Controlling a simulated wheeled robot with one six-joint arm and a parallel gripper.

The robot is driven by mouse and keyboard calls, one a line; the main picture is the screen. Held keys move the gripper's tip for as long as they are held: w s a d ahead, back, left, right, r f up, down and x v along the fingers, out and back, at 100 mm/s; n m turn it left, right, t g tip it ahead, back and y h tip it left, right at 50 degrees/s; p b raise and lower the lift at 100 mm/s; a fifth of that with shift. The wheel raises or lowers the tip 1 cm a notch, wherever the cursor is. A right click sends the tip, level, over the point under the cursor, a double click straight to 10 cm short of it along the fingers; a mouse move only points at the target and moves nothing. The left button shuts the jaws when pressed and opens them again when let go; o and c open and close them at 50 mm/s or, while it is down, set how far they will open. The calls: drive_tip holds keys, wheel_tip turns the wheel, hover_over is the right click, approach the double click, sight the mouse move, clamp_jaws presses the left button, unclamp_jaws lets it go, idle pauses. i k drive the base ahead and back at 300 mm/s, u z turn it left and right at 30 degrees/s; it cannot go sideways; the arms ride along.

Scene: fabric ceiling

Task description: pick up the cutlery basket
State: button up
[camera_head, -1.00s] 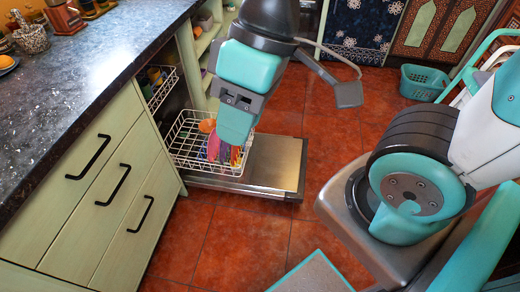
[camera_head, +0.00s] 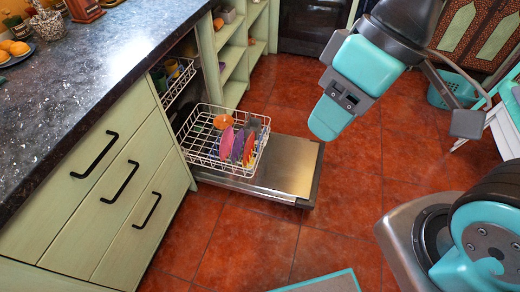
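The pulled-out dishwasher rack (camera_head: 212,158) is a white wire basket over the open dishwasher door (camera_head: 288,168). It holds an orange bowl (camera_head: 223,121) and several upright pink, purple and orange plates (camera_head: 237,146). A small greyish item (camera_head: 254,125) is at its back right; I cannot tell whether this is the cutlery basket. My gripper (camera_head: 326,122) points down, right of the rack and apart from it. It is seen from the side, so its opening is hidden. Nothing visible hangs from it.
A dark countertop (camera_head: 90,85) over green drawers (camera_head: 110,195) fills the left. An upper rack (camera_head: 174,83) with cups sticks out a little. Open shelves (camera_head: 232,60) stand behind. A teal crate (camera_head: 455,88) is at the back right. The red tiled floor (camera_head: 235,240) in front is clear.

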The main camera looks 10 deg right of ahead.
sight(255, 125)
drive_tip(key=k, duration=0.6)
drive_tip(key=u, duration=0.45)
drive_tip(key=i, duration=0.45)
drive_tip(key=u, duration=0.5)
drive_tip(key=i, duration=1.4)
drive_tip(key=z, duration=1.1)
drive_tip(key=i, duration=0.4)
drive_tip(key=z, duration=0.45)
